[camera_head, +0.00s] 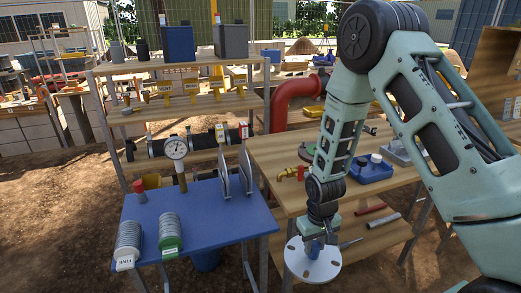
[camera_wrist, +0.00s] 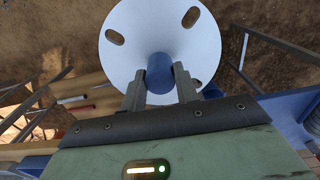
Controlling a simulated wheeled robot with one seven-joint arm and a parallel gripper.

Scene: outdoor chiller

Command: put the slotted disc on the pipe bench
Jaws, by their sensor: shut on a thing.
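The slotted disc (camera_head: 313,268) is white and round with dark slots and a blue hub. My gripper (camera_head: 316,240) is shut on the blue hub and holds the disc in the air, in front of the wooden table. In the wrist view the disc (camera_wrist: 140,35) fills the top middle, with the finger tips on both sides of its hub (camera_wrist: 160,72). The blue bench (camera_head: 205,222) is left of the disc; a dark pipe run with a gauge (camera_head: 176,149) is at its back. Which surface is called the pipe bench, I cannot tell for sure.
Two coiled stacks, one grey (camera_head: 129,238) and one green-based (camera_head: 169,232), stand at the blue bench's front left. Upright grey plates (camera_head: 246,170) stand at its right. The wooden table (camera_head: 275,160) holds a brass tap and a blue box (camera_head: 371,168). The blue bench's front middle is clear.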

